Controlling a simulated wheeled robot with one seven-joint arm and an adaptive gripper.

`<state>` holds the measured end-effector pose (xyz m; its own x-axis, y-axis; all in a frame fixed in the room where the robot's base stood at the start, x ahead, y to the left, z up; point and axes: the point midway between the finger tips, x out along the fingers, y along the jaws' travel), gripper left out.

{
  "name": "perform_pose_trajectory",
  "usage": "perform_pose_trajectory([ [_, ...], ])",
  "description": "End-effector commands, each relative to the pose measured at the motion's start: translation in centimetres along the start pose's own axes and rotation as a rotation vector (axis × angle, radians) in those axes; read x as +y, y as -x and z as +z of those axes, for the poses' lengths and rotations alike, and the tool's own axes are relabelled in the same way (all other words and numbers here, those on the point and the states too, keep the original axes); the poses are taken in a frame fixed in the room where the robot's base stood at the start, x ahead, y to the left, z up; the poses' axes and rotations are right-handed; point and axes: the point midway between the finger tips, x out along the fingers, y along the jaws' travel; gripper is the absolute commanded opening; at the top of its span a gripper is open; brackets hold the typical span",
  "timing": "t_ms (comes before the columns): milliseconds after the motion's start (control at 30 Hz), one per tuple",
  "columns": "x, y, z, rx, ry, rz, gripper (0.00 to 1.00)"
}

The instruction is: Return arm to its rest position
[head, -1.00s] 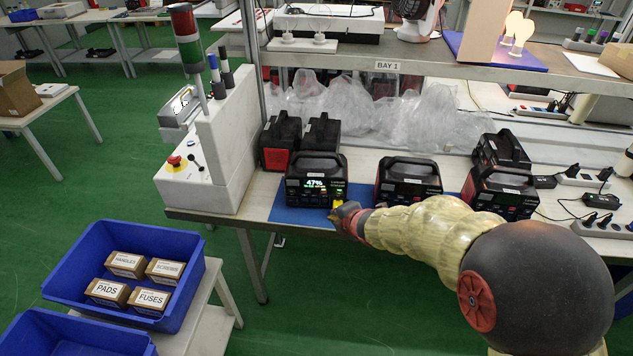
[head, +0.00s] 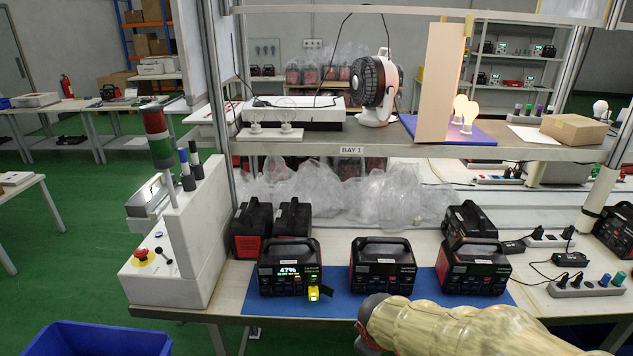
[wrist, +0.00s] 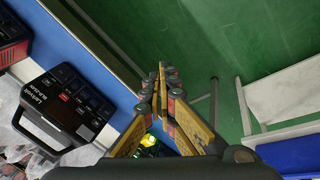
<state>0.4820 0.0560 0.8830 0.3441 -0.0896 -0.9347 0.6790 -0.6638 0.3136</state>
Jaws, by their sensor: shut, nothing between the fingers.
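My gripper (wrist: 160,80) shows in the wrist view with its yellow-and-dark fingers together and nothing between them. It is above the table's front edge, with green floor beyond. In the head view my arm comes in at the bottom right, in front of the middle and right power stations; the fingertips cannot be made out there. The left power station (head: 288,268) has a lit 47% screen and a yellow piece (head: 313,293) at its front, apart from my arm. A power station (wrist: 65,108) also lies left of the fingers in the wrist view.
The middle (head: 382,265) and right (head: 473,267) power stations stand on a blue mat (head: 335,304). A white block with a signal tower (head: 157,135) and red stop button stands at left. A shelf (head: 350,150) crosses above. A blue bin (head: 95,340) is at lower left.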

Motion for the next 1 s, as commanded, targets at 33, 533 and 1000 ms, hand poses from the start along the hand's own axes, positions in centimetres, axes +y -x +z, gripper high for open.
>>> perform_pose_trajectory([
  [33, -0.1, 3.2, 2.0, -0.022, -0.132, -0.013, 0.0],
  [533, -3.2, 24.4, 12.4, 0.14, -0.827, -0.052, 0.0],
  [1000, -2.3, 25.6, 12.7, 0.167, -0.847, -0.026, 0.0],
])
